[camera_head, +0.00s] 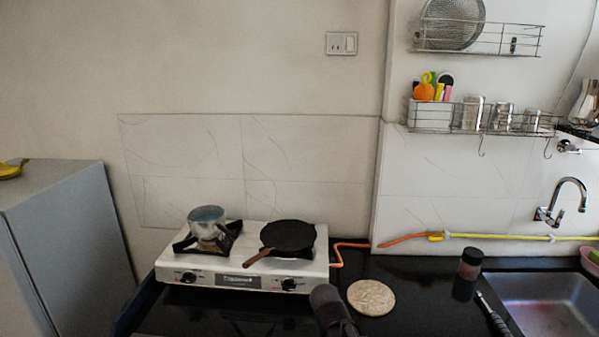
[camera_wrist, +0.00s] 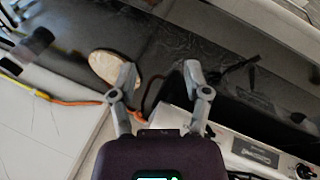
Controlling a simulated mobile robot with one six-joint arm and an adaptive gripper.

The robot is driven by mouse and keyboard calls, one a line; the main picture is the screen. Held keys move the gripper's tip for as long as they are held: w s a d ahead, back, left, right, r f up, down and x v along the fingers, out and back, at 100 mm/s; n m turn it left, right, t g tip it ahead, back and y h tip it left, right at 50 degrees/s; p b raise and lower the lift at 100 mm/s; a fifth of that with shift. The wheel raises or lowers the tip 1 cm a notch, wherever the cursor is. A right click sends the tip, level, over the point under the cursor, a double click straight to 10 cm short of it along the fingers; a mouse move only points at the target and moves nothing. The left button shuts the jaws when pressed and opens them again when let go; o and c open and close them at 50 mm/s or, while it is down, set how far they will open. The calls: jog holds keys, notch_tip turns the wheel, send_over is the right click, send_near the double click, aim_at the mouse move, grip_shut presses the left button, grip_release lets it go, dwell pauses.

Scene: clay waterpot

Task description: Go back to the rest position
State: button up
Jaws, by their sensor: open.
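My gripper (camera_wrist: 158,75) shows in the wrist view with its two grey fingers spread apart and nothing between them. It hangs over the black counter (camera_wrist: 165,50) near the front of the white stove (camera_wrist: 235,143). The left finger overlaps the edge of a round pale board (camera_wrist: 104,64) in the picture; I cannot tell the height between them. In the head view a dark part of my arm rises at the bottom centre, between the stove (camera_head: 243,272) and the round board (camera_head: 371,297). The fingers are not visible there.
An orange hose (camera_head: 350,245) runs along the wall. A fridge (camera_head: 70,240) stands left.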

jog(key=s+d+f+m+g+y, duration=0.1)
jog(key=s+d+m+g+y, duration=0.1)
jog(key=s+d, duration=0.4)
jog(key=shift+s+f+m+g+y, duration=0.15)
jog(key=shift+s+m+g+y, duration=0.3)
jog(key=shift+y, duration=0.25)
jog(key=shift+w, duration=0.15)
dwell(0.4)
